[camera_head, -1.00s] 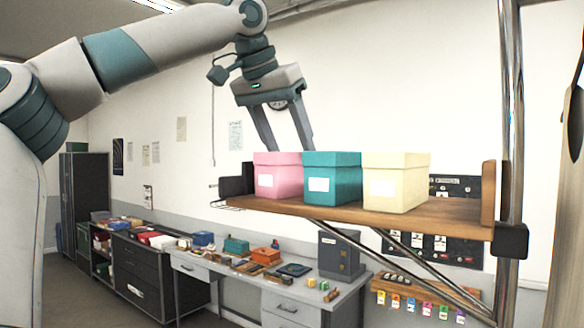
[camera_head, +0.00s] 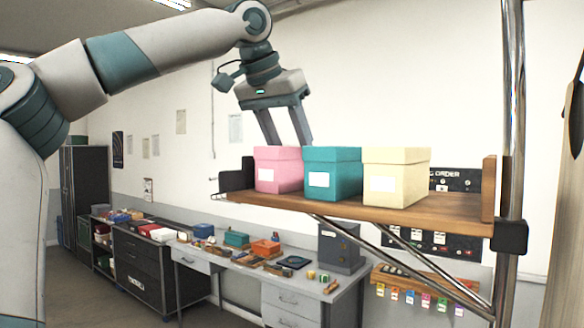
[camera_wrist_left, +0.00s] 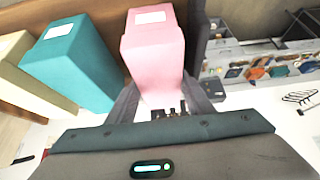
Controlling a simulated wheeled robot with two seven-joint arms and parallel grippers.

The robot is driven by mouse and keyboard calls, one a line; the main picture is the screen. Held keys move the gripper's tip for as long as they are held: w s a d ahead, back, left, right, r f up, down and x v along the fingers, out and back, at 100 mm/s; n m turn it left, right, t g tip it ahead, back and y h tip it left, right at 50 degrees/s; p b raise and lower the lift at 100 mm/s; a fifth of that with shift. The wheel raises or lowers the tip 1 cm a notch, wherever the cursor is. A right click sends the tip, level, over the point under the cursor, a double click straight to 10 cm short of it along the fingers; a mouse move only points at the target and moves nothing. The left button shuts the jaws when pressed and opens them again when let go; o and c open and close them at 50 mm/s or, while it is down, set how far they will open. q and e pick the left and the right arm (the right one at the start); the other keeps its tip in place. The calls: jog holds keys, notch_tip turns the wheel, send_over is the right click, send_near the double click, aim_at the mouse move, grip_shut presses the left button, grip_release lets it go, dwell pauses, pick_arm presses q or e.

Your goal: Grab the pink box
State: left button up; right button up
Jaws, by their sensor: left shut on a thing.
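The pink box (camera_head: 279,172) stands upright at the left end of the wooden shelf (camera_head: 450,206), with a white label on its front. My left gripper (camera_head: 291,143) reaches down behind it and is shut on it. In the left wrist view the pink box (camera_wrist_left: 154,56) sits between the two fingers (camera_wrist_left: 163,100), which press on its sides. Its base still appears to be on the shelf. The fingertips are hidden behind the boxes in the head view. My right gripper is not in view.
A teal box (camera_head: 332,175) stands close on the right of the pink one, and a cream box (camera_head: 396,178) is beyond it. A chrome post (camera_head: 509,120) rises at the shelf's right end. A workbench (camera_head: 290,285) with many small items is below.

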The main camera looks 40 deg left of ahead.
pick_arm(q)
jog(key=shift+r, duration=0.15)
jog(key=shift+r, duration=4.9)
jog(key=shift+f, duration=0.1)
